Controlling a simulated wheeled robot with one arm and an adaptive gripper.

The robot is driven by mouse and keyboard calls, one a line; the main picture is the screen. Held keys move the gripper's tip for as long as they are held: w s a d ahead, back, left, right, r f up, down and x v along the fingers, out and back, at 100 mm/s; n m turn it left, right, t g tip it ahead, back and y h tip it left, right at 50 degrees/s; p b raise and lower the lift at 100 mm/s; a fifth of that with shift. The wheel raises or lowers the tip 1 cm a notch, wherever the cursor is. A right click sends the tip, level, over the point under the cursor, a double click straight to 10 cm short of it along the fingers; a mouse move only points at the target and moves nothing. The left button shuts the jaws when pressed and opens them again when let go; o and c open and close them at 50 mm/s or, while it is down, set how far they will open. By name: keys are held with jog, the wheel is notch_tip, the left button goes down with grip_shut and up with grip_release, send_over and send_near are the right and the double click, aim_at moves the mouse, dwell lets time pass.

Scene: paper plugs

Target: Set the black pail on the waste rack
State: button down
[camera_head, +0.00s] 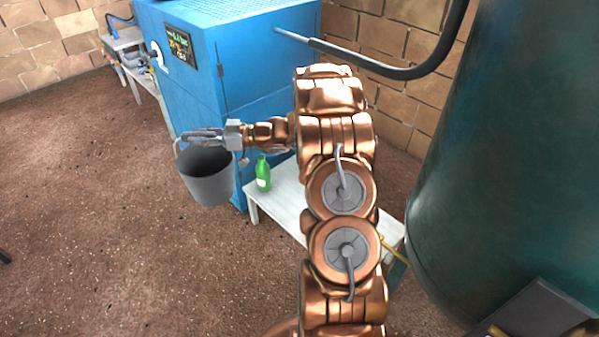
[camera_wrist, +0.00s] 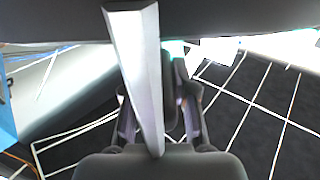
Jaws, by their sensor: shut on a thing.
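The pail (camera_head: 207,182) looks dark grey in the head view, with an open top and a thin bail at its left. It hangs off the floor, left of the low white table, tilted slightly. My gripper (camera_head: 203,134) is at its top and shut on it, seemingly by the handle. In the wrist view, a pale grey bar (camera_wrist: 138,75), likely the handle, runs between my gripper's dark fingers (camera_wrist: 160,110). The fingertips' contact is partly hidden. I cannot tell which stand is the waste rack; a low white table (camera_head: 284,203) stands right of the pail, partly behind my arm.
A green bottle (camera_head: 263,174) stands on the table's left end, close to the pail. A big blue machine (camera_head: 250,60) is behind. A grey bench (camera_head: 128,45) with items stands at the back left. A large green tank (camera_head: 500,160) fills the right.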

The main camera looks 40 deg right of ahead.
jog(key=s+d+f+m+t+h+b, duration=0.2)
jog(key=s+d+f+m+h+b, duration=0.15)
jog(key=d+f+b, duration=1.05)
jog(key=s+d+f+m+t+h+b, duration=0.2)
jog(key=s+d+f+t+h+b, duration=0.15)
jog(key=d+f+b, duration=1.05)
jog(key=shift+n+g, duration=0.25)
jog(key=shift+g, duration=0.2)
jog(key=shift+s+d+f+p, duration=0.1)
jog(key=shift+d+f+p, duration=1.4)
jog(key=shift+p, duration=0.95)
jog(key=shift+f+b, duration=0.55)
jog(key=shift+b, duration=0.05)
jog(key=c, duration=0.8)
grip_release()
jog(key=shift+c, duration=0.2)
notch_tip(320, 180, up, 10)
